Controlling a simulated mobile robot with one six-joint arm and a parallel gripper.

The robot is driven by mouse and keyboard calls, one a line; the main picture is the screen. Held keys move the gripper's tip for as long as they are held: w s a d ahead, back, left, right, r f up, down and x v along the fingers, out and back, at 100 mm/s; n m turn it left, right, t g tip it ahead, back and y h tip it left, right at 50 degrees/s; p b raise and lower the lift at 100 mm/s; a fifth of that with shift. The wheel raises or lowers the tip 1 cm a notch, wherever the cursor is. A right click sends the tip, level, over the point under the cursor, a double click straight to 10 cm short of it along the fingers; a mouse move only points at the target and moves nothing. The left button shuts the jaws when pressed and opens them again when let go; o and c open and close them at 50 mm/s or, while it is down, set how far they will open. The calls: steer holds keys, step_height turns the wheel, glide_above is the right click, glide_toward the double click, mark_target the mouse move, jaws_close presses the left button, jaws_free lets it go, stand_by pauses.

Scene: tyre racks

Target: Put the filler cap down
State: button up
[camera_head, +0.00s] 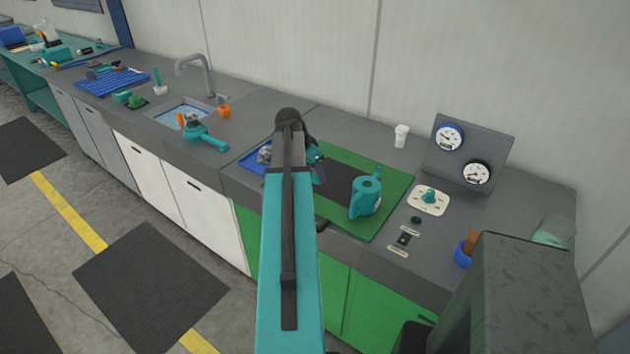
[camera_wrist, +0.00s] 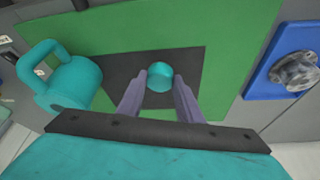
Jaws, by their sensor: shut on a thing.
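The filler cap (camera_wrist: 160,75) is a small round teal piece between the fingertips of my gripper (camera_wrist: 160,80) in the wrist view. My gripper is shut on it, above the black pad (camera_wrist: 213,68) on the green mat (camera_wrist: 222,30). I cannot tell how high the cap is over the pad. In the head view my arm hides most of the gripper (camera_head: 318,172), and I cannot make out the cap. A teal jug (camera_head: 366,198) stands on the mat to the right of the gripper; it shows at the left in the wrist view (camera_wrist: 70,82).
A blue tray (camera_wrist: 265,78) with a metal part (camera_wrist: 297,70) lies beside the mat. Two gauges on a grey panel (camera_head: 443,166), a white plate with a teal knob (camera_head: 429,199) and a white bottle (camera_head: 401,136) stand at the right. A sink (camera_head: 182,112) is further left.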

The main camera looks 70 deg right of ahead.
mark_target(313, 177)
steer(key=shift+f, duration=0.15)
steer(key=shift+f+p, duration=0.9)
steer(key=shift+f, duration=0.7)
steer(key=shift+f, duration=0.15)
steer(key=o, duration=1)
steer(key=shift+r, duration=0.25)
steer(key=shift+b+v, duration=1.6)
steer(key=shift+v, duration=4.3)
steer(key=shift+w, duration=0.1)
